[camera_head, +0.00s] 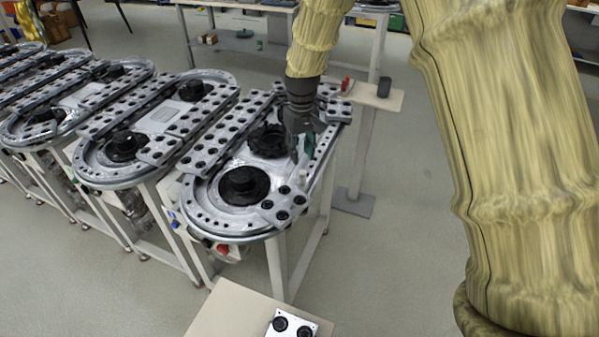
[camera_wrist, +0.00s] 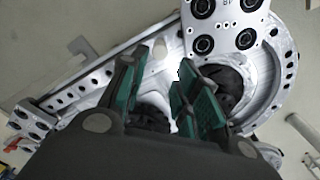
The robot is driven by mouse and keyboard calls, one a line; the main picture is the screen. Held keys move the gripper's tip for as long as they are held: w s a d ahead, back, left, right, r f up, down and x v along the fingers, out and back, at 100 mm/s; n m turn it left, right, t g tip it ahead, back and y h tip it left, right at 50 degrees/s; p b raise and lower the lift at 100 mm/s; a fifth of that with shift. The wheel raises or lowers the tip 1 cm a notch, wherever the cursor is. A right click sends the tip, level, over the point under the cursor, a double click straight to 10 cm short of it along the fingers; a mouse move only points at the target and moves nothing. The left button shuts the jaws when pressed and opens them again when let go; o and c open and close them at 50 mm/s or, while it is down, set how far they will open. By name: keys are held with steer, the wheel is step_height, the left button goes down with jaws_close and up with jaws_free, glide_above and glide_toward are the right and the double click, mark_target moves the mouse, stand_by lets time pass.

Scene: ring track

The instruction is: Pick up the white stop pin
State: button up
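A small white pin (camera_wrist: 161,48) stands on the ring track (camera_wrist: 95,78) in the wrist view, just beyond and between my fingertips. In the head view a small pale piece near the front plate looks like the same pin (camera_head: 302,175). My gripper (camera_wrist: 160,72) has green finger pads, spread apart with nothing between them. In the head view my gripper (camera_head: 304,145) points down over the right side of the nearest track, a little behind the pin. I cannot tell the exact height of the fingers over the track.
A plate with black-ringed holes (camera_head: 285,206) lies beside the pin; it also shows in the wrist view (camera_wrist: 224,27). A black hub (camera_head: 243,184) is to the left. A side shelf (camera_head: 372,97) holds a dark cup (camera_head: 384,87). A table (camera_head: 220,312) is in front.

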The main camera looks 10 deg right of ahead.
mark_target(302, 172)
steer(key=f, duration=0.2)
steer(key=f+p, duration=0.1)
steer(key=f, duration=0.1)
steer(key=shift+w+d, duration=0.1)
steer(key=shift+d, duration=0.25)
steer(key=shift+s+a+f+p, duration=0.1)
steer(key=shift+s+p, duration=0.2)
steer(key=shift+s, duration=0.05)
steer(key=shift+s+f+p, duration=0.1)
steer(key=shift+f+p, duration=0.2)
steer(key=shift+f, duration=0.05)
steer(key=shift+a+f+p, duration=0.1)
steer(key=shift+f+p, duration=0.8)
steer(key=shift+f, duration=1.2)
steer(key=shift+c, duration=0.4)
jaws_close()
